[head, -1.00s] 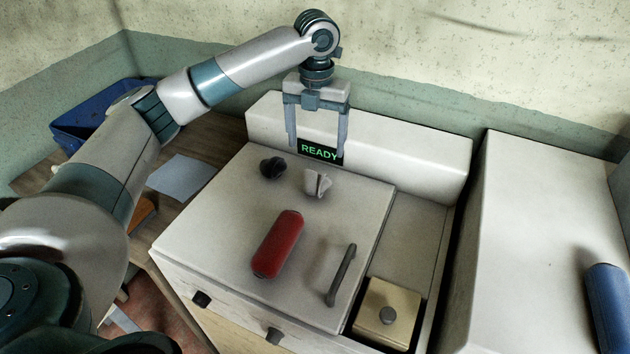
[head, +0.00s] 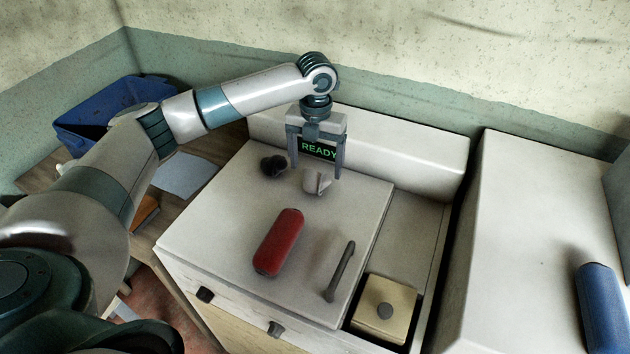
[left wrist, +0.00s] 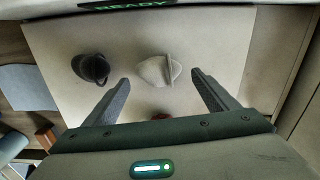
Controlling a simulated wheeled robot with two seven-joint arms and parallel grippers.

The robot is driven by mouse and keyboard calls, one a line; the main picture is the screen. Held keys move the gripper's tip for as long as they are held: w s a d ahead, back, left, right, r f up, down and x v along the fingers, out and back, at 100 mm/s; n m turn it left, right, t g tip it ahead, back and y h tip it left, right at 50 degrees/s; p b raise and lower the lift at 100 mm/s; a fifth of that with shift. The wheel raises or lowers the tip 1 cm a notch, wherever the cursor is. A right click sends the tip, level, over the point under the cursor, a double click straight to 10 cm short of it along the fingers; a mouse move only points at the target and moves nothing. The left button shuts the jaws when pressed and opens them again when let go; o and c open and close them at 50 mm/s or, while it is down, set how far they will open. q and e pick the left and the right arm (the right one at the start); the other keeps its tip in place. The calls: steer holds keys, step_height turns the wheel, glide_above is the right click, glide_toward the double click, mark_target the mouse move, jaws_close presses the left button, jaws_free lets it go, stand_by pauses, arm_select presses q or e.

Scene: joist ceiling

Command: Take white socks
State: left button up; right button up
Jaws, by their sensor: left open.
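The white socks (head: 316,181) are a small pale bundle on the white lid of the machine, just below the READY display in the head view. In the left wrist view the white socks (left wrist: 158,70) lie between and beyond my two fingertips. My left gripper (head: 315,173) is open and empty, pointing down above the white socks, with its fingers to either side of them. In the left wrist view the left gripper (left wrist: 160,84) shows both fingers spread wide. My right gripper is not in view.
A dark bundle (head: 273,166) lies just left of the white socks. A red cylinder (head: 278,242) lies nearer on the lid (head: 215,215), beside a dark handle (head: 341,271). A blue bin (head: 85,130) stands at left. A blue cylinder (head: 602,305) lies at far right.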

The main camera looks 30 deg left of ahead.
mark_target(315, 175)
arm_select(q)
step_height(315, 175, down, 3)
steer(key=shift+s+p, duration=0.15)
steer(key=shift+p, duration=0.7)
steer(key=shift+f, duration=0.7)
steer(key=shift+c, duration=0.6)
steer(key=c, duration=1)
